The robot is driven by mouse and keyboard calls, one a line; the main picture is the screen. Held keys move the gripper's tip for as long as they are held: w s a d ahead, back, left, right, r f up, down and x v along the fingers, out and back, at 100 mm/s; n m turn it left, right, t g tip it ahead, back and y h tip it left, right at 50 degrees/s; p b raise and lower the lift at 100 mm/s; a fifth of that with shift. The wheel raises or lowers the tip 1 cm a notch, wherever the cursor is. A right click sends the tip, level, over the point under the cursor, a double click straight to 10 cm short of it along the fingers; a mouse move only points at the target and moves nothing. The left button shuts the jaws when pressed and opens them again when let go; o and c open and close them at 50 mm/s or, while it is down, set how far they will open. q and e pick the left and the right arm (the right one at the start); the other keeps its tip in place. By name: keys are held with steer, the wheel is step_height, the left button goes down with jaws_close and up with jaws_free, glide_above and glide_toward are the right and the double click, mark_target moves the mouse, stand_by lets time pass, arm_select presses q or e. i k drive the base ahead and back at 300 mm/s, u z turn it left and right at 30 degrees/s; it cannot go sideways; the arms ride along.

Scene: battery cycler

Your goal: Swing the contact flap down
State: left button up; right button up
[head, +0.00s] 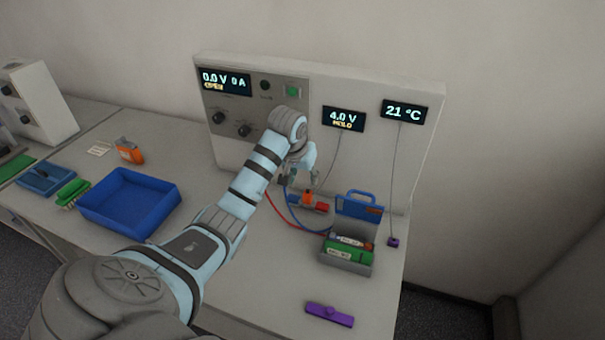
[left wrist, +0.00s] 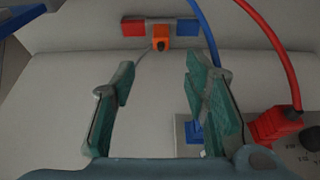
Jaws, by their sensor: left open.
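The contact flap (head: 360,205) looks to be the blue panel with a loop handle, standing raised at the back of a grey cell holder (head: 346,261). A green cell (head: 349,251) and other cells lie in the holder. My left gripper (head: 302,177) is to the left of the flap, apart from it, in front of the cycler panel. In the left wrist view its two teal fingers (left wrist: 162,95) are spread with nothing between them. A blue edge (left wrist: 18,14) shows at that view's top left corner; I cannot tell whether it is the flap. My right gripper is out of view.
An orange block (head: 308,198) between red and blue pieces sits below my gripper, with red and blue cables (head: 284,212) beside it. A purple bar (head: 329,314) lies near the front edge. A blue tray (head: 128,202) stands at left.

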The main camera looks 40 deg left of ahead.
mark_target(372, 213)
steer(key=k, duration=1)
